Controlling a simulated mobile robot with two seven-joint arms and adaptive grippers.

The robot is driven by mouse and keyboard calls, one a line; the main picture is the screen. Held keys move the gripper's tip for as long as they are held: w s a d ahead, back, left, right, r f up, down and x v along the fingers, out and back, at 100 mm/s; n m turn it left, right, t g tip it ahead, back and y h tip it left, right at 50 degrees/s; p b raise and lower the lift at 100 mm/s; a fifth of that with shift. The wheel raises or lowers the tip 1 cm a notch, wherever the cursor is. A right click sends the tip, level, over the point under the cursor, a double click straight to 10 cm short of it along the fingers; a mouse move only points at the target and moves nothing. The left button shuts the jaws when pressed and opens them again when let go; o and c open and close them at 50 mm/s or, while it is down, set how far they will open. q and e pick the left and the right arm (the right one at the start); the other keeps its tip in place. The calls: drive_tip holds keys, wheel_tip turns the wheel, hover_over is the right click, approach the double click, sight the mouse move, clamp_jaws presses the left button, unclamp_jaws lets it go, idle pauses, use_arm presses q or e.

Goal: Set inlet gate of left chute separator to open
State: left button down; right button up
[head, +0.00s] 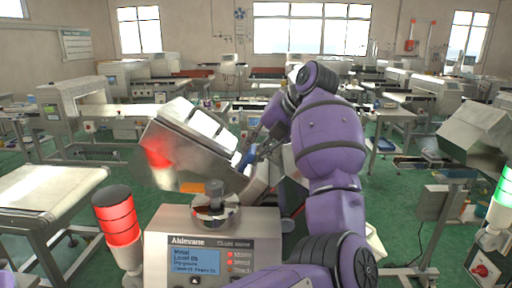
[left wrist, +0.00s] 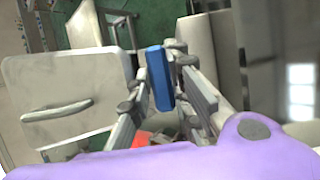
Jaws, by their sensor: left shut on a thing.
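The left chute separator (head: 195,145) is a tilted silver metal chute behind the control box in the head view. The purple arm hides part of the chute's right side. How far the gate stands open cannot be told. My right gripper is not in view.
A control box (head: 212,246) with a screen and a red-lit signal lamp (head: 117,216) stand in front. A conveyor (head: 50,193) is at the left. Another metal chute (head: 478,134) and a green-lit lamp (head: 503,190) are at the right. Green floor shows between machines.

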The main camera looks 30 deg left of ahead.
use_arm(q)
drive_tip(key=shift+r, duration=0.1)
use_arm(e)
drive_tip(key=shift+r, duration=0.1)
